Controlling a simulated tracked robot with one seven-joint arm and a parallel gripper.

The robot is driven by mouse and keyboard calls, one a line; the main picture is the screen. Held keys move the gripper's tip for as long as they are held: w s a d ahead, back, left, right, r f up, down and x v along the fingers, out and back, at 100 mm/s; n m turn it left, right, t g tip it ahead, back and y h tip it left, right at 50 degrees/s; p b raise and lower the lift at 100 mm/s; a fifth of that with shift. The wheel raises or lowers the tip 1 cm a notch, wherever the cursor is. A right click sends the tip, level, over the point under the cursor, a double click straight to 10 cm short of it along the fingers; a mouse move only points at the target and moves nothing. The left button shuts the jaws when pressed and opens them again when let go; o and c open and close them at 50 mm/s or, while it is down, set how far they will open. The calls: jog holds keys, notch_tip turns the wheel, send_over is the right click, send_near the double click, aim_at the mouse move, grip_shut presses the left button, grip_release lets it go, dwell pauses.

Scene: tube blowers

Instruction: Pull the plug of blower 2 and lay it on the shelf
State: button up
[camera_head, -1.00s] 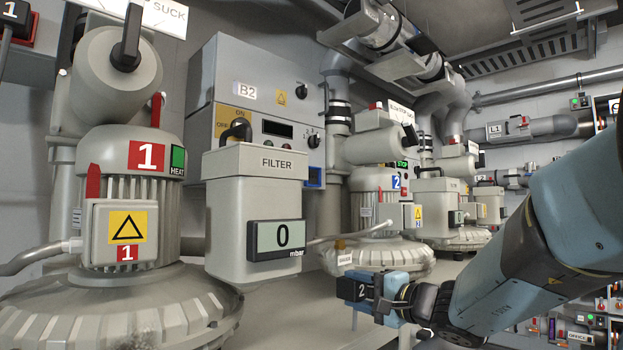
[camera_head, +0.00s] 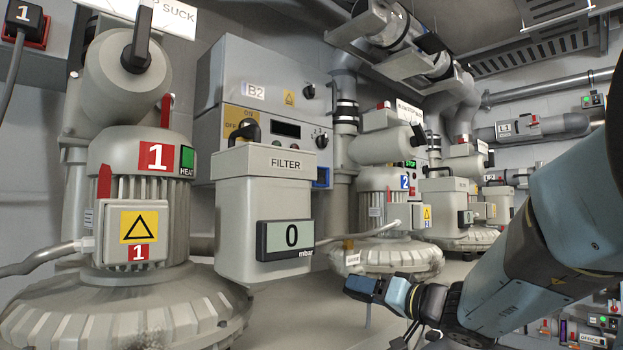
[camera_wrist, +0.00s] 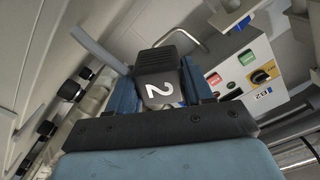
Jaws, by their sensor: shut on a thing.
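My gripper (camera_head: 396,296) is shut on a black plug (camera_head: 360,287) in the lower middle of the head view. In the wrist view the plug (camera_wrist: 160,78) sits between the two blue fingers, its white 2 upside down. The plug is held in the air, and a thin cord hangs below it. Blower 2 (camera_head: 383,205), grey with a blue 2 label, stands behind and above the gripper. A grey flat surface (camera_head: 300,312) lies under the blowers; I cannot tell whether it is the shelf. Blower 2's socket is not clearly visible.
Blower 1 (camera_head: 138,215) and a filter box (camera_head: 263,190) reading 0 stand at left. Plug 1 (camera_head: 23,16) is in a red socket at top left. The B2 cabinet (camera_head: 225,75) is behind. The wrist view shows a button panel (camera_wrist: 238,75) right of the plug.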

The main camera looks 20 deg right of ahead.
jog(key=n, duration=0.7)
jog(key=shift+f, duration=0.15)
dwell(0.3)
jog(key=shift+s+f, duration=0.2)
jog(key=shift+f, duration=0.8)
jog(key=shift+w+f, duration=0.1)
jog(key=shift+f, duration=1.1)
dwell(0.9)
